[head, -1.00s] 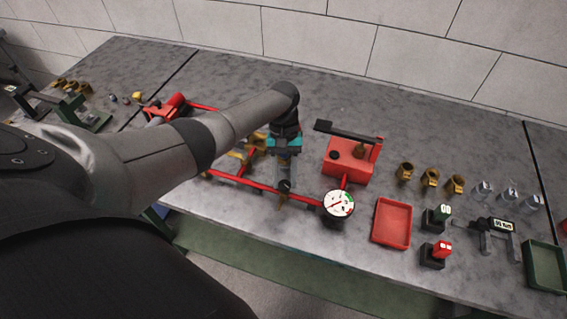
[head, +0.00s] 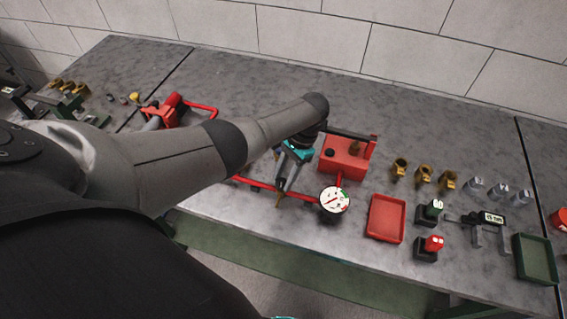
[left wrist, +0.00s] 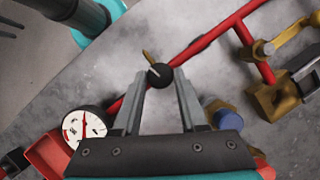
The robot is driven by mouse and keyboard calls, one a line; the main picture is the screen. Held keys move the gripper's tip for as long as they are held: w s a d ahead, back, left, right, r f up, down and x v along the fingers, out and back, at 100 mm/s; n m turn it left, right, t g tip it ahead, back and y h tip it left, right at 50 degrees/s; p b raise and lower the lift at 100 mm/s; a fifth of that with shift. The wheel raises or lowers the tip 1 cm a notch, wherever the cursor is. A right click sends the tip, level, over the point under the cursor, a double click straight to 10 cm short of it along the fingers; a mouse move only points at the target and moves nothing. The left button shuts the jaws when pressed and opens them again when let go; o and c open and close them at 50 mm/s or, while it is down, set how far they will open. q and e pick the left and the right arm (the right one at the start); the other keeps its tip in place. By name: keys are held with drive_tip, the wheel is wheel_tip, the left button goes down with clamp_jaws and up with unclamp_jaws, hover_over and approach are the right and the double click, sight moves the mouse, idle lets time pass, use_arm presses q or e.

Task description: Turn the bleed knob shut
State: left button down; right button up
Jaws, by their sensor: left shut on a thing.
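The bleed knob (left wrist: 160,75) is a small round black knob with a white mark, beside a brass spout on the red pipe. My left gripper (left wrist: 160,78) has its two grey fingers on either side of the knob, shut on it. In the head view my left gripper (head: 280,187) reaches down to the pipe near the gauge, and its fingers hide most of the knob. The white dial gauge (head: 334,200) stands just right of the gripper; it also shows in the left wrist view (left wrist: 85,128). Only teal and grey parts of my right arm show at the left wrist view's top left.
A red pump box (head: 345,155) with a black lever stands behind the gauge. A red tray (head: 386,219), brass fittings (head: 423,173), and green (head: 430,210) and red (head: 433,244) button blocks are to the right. Bare bench lies behind the pump.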

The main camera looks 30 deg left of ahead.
use_arm(q)
drive_tip(key=shift+d+m+y+p, duration=0.1)
drive_tip(key=shift+m+y+p, duration=0.4)
drive_tip(key=shift+m, duration=0.7)
drive_tip(key=shift+c, duration=2.2)
unclamp_jaws()
drive_tip(key=shift+t, duration=0.3)
drive_tip(key=p+v, duration=0.1)
drive_tip(key=v, duration=1.4)
